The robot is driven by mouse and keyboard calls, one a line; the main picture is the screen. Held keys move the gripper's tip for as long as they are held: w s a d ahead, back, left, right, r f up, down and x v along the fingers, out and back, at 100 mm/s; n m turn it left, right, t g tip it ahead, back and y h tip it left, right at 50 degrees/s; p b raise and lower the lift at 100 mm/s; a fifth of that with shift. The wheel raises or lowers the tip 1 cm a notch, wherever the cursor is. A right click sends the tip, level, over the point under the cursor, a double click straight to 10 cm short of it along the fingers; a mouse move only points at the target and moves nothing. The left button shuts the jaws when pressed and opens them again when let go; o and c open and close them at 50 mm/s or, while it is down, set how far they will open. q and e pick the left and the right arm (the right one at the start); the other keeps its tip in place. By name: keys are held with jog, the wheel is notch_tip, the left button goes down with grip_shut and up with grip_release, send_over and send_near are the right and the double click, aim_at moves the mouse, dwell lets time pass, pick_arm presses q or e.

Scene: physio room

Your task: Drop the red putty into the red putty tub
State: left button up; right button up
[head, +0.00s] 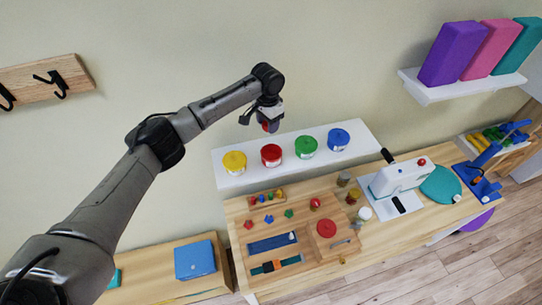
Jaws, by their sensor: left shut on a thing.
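My left gripper (267,121) is above the white shelf, pointing down, and is shut on the red putty (267,127). Only a small bit of red shows between the fingers. The red putty tub (271,158) stands upright on the shelf, second from the left, below the gripper in the picture and apart from it. I cannot tell whether the gripper is exactly over its mouth. My right gripper is not in view.
A yellow tub (235,164) stands left of the red one, with a green tub (306,149) and a blue tub (338,140) to the right on the white shelf (366,146). Below is a wooden table (238,212) with small parts and a white machine (397,178).

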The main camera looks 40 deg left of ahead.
pick_arm(q)
jog(key=shift+f, duration=1.05)
notch_tip(320, 180, down, 4)
jog(key=b, duration=0.3)
jog(key=shift+r, duration=0.1)
jog(key=o, duration=1)
notch_tip(320, 180, up, 12)
jog(key=b, duration=0.3)
jog(key=shift+b, duration=0.3)
jog(key=shift+r, duration=0.9)
